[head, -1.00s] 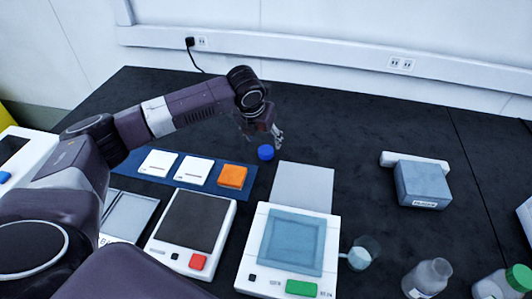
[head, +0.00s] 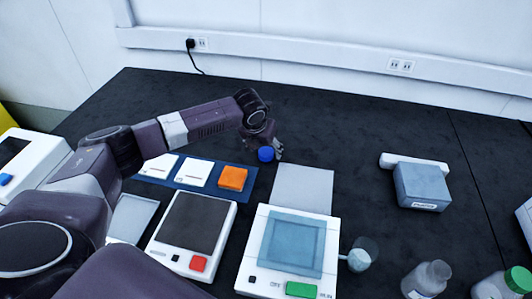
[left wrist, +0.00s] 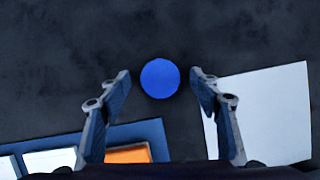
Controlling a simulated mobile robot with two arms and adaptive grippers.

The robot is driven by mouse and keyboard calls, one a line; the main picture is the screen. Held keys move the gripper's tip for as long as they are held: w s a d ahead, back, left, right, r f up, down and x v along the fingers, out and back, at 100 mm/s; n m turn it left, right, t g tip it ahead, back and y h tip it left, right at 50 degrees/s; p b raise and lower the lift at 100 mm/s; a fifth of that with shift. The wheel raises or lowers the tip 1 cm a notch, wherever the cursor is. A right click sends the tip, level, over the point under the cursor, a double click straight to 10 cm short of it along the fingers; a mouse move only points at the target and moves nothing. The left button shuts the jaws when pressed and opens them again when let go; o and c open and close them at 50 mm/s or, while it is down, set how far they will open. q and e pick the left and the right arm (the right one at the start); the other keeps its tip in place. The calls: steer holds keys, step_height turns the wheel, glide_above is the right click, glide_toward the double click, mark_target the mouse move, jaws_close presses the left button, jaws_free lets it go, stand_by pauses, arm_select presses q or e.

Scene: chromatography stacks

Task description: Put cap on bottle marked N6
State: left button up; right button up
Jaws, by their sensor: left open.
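A round blue cap (head: 265,154) lies on the black bench beyond the blue mat. In the left wrist view the cap (left wrist: 160,78) sits between the two fingertips, with a gap on each side. My left gripper (head: 271,150) is open and low around the cap, not touching it as far as I can see. A bottle without a coloured cap (head: 427,281) stands at the front right. A bottle with a green cap (head: 500,286) stands right of it, cut by the frame edge. I cannot read any N6 mark. My right gripper is out of view.
The blue mat (head: 211,183) carries white cards and an orange block (head: 233,178). A pale sheet (head: 303,188) lies right of the cap. Balances (head: 193,223) stand in front, with a small beaker (head: 364,253) beside them. A grey box (head: 421,186) is at the right. The bench behind is clear.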

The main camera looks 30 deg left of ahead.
mark_target(265, 153)
arm_select(q)
steer(key=shift+w+f, duration=0.1)
steer(key=shift+f, duration=0.25)
steer(key=c, duration=1)
steer(key=shift+r, duration=0.2)
step_height(265, 153, up, 20)
steer(key=shift+f+b, duration=0.15)
steer(key=shift+b, duration=0.15)
